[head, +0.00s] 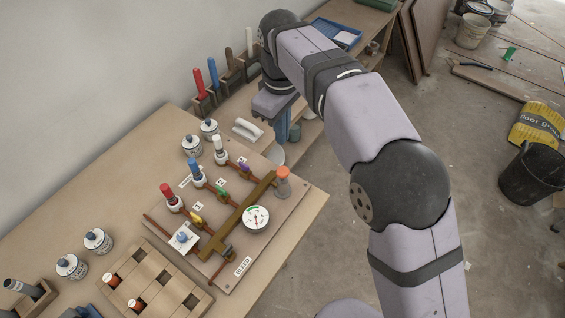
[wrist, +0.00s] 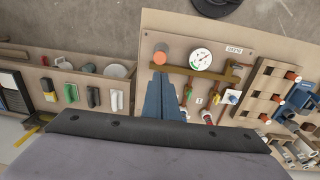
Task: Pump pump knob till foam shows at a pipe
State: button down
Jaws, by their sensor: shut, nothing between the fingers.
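The board (head: 275,225) carries a brown pipe manifold (head: 238,217) with a round white gauge (head: 256,218). An orange round knob (head: 284,171) tops a short clear-looking cylinder at the manifold's far right end. A small blue knob (head: 182,237) sits on a white plate near the left end; I cannot tell for certain which is the pump knob. My gripper (head: 283,138) is shut and empty, pointing down behind the orange knob. In the wrist view its blue fingers (wrist: 161,78) appear just below the orange knob (wrist: 160,57), apart from it. No foam is visible at any pipe.
A wooden slotted rack (head: 150,275) is in front. White-grey cans (head: 97,240) stand left. A white-handled tool (head: 247,130) lies behind.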

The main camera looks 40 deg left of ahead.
aim_at(283, 172)
jog(key=f+p, duration=0.1)
jog(key=f, duration=0.3)
jog(key=f+p, duration=0.2)
jog(key=f, duration=0.3)
jog(key=f+p, duration=0.1)
jog(key=f, duration=0.3)
jog(key=shift+w+a+f+p, duration=0.15)
jog(key=shift+w+f+p, duration=0.15)
jog(key=shift+w+f, duration=0.1)
notch_tip(283, 172, down, 3)
jog(key=shift+f+b, duration=0.15)
jog(key=shift+b, duration=1)
jog(key=shift+s, duration=0.15)
jog(key=shift+r+p, duration=0.65)
notch_tip(283, 172, up, 4)
jog(key=p, duration=0.2)
jog(key=shift+r+p, duration=0.1)
jog(key=shift+p, duration=0.3)
notch_tip(283, 172, up, 9)
jog(key=b, duration=0.4)
jog(key=shift+s, duration=0.25)
